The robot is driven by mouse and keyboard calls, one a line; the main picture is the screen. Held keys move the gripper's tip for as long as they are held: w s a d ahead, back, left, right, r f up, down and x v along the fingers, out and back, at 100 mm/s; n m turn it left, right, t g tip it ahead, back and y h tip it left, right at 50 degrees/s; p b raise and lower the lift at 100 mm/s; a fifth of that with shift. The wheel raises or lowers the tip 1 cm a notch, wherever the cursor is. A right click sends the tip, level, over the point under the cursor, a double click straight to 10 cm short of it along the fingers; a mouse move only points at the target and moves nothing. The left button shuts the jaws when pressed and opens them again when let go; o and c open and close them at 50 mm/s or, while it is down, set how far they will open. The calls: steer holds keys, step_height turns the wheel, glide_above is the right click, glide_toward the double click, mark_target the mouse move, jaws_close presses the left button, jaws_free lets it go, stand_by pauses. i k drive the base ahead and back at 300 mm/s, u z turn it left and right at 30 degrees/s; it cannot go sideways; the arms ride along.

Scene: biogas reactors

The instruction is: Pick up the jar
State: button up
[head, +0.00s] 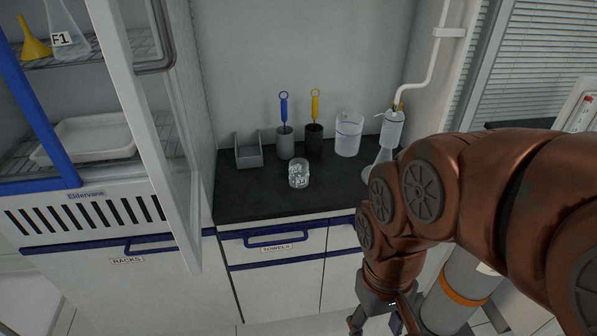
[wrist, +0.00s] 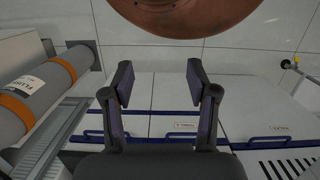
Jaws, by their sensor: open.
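A small clear glass jar (head: 299,174) with whitish contents stands on the dark countertop (head: 258,203), near its front middle, in the head view. My gripper (head: 378,322) is at the lower edge of the head view, below the counter and in front of the drawers, well apart from the jar. In the wrist view my gripper (wrist: 159,82) has its two fingers spread with nothing between them. The jar does not show in the wrist view.
A cabinet with an open glass door (head: 172,130) stands left. A grey cylinder (wrist: 45,92) is left in the wrist view.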

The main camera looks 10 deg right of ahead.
mark_target(300, 174)
steer(key=u, duration=3.5)
steer(key=k, duration=1.35)
steer(key=z, duration=1.15)
